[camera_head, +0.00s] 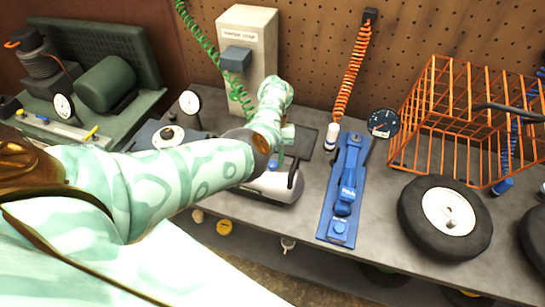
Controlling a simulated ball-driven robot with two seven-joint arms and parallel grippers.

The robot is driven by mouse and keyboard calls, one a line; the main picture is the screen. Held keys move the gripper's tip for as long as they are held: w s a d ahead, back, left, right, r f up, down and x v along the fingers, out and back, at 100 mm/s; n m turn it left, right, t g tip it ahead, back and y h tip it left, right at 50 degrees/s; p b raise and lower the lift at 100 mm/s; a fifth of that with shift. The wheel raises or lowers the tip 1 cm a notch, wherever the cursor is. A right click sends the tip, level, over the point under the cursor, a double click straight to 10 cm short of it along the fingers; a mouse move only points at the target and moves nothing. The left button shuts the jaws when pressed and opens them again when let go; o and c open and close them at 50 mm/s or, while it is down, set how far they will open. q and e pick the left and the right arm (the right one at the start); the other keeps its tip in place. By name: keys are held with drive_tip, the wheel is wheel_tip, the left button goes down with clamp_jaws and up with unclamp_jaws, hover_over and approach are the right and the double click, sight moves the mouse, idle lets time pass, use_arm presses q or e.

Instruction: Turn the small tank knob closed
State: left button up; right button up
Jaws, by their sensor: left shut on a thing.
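The small pale tank (262,188) lies on the grey bench near the middle of the view. It has a dark upright handle (296,176) at its right end. My left arm comes in from the left and bends down over the tank, covering much of its top and left side. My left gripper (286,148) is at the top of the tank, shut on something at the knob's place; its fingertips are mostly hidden. A small blue part (272,164) shows just below it. How far the knob is turned cannot be seen. My right gripper is not in view.
A blue jack-like tool (347,190) lies right of the tank. Further right are an orange wire basket (440,110) and a black wheel (445,218). A beige post (250,30) stands behind. Green and orange coiled hoses hang at the back. A green compressor (105,85) is at left.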

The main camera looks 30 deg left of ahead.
use_arm(q)
drive_tip(key=shift+m, duration=0.3)
drive_tip(key=o, duration=1)
drive_tip(key=shift+c, duration=0.2)
drive_tip(key=v, duration=1.6)
drive_tip(key=shift+w+p, duration=0.25)
drive_tip(key=shift+p, duration=0.2)
drive_tip(key=shift+d+r, duration=0.1)
